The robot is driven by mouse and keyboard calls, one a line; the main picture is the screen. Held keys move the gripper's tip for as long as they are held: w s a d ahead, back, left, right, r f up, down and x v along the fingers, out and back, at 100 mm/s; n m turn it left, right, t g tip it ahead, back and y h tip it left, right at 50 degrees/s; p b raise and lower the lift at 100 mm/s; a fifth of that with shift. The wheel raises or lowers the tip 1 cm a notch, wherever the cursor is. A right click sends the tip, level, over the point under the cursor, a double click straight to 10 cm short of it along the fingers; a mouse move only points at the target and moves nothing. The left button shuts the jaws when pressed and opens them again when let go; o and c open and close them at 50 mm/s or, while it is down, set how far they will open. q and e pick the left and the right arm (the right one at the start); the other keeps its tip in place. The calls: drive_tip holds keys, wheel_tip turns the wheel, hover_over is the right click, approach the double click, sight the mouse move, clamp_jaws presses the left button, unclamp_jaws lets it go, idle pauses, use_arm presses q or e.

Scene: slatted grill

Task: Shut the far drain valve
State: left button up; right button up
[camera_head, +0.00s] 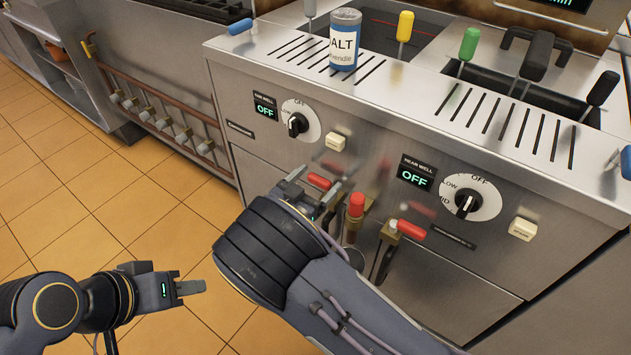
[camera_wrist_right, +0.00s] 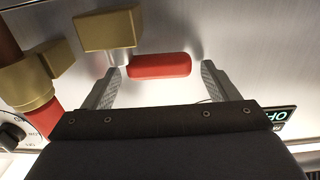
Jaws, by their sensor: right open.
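The far drain valve's red lever (camera_head: 319,181) sticks out to the left on the front panel, below the FAR WELL display (camera_head: 264,106). In the right wrist view the lever (camera_wrist_right: 160,66) lies sideways between the tips of my right gripper (camera_wrist_right: 160,82), with a gap on each side of it. The brass valve body (camera_wrist_right: 108,30) shows above its left end. My right gripper (camera_head: 312,195) is open at the lever, partly hidden by its own wrist in the head view. My left gripper (camera_head: 185,284) hangs over the floor at lower left, away from the valves; its jaw opening is unclear.
An upright red handle (camera_head: 356,205) and a red lever (camera_head: 408,229) on brass fittings sit just right of the far valve. Knobs (camera_head: 298,123) and a beige switch (camera_head: 335,140) are above. Tiled floor at left is clear.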

drive_tip(key=shift+s+a, duration=0.1)
drive_tip(key=p+v, duration=0.1)
drive_tip(key=v, duration=0.6)
drive_tip(key=shift+s+a, duration=0.15)
drive_tip(key=shift+s, duration=0.05)
idle(0.3)
